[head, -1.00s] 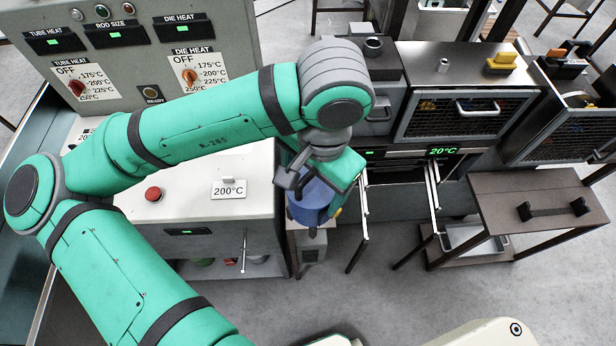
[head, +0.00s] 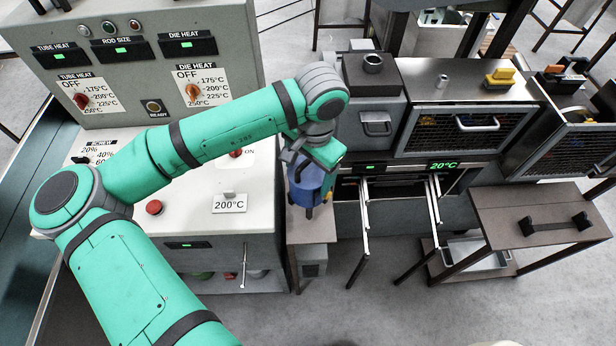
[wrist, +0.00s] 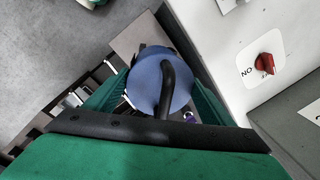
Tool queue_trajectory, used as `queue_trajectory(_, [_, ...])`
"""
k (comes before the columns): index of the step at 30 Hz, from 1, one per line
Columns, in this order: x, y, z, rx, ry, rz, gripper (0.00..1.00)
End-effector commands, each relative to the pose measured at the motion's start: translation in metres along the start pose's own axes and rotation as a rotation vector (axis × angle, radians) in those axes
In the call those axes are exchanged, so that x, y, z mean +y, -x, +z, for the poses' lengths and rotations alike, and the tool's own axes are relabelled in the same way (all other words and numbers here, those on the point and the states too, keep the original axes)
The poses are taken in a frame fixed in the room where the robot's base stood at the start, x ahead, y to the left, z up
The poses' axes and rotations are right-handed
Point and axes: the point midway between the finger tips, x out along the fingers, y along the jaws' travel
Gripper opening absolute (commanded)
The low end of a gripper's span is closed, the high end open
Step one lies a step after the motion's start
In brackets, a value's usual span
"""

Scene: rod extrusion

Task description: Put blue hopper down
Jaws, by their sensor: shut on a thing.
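The blue hopper (head: 306,188) is a rounded blue vessel under my gripper (head: 312,165) in the head view. It is over or at the small brown side table between the white machine and the open drawer rails. In the wrist view the blue hopper (wrist: 160,82) sits between the green fingers of my gripper (wrist: 158,98), with its black curved handle running across it. My gripper is shut on it. I cannot tell whether its underside touches the table top.
The brown side table (head: 312,229) stands beside the white machine (head: 225,220) with its 200°C label. Drawer rails (head: 364,222) stick out to the right. A brown cart (head: 530,200) with a black handle stands farther right. Open floor lies in front.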

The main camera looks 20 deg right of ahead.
Motion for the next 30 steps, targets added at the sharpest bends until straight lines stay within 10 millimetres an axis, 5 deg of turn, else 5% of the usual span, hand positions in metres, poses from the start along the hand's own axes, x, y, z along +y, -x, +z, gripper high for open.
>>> queue_trajectory(9, [-0.001,-0.033,-0.002,0.000,0.001,-0.003,0.14])
queue_trajectory(22, [-0.001,-0.037,-0.001,0.000,0.005,-0.001,0.14])
queue_trajectory(23, [-0.001,-0.038,-0.001,-0.001,0.004,0.000,0.81])
queue_trajectory(25, [0.000,-0.038,-0.002,-0.001,0.002,0.000,0.95])
queue_trajectory(30, [0.001,-0.037,-0.003,-0.001,-0.001,0.000,0.95])
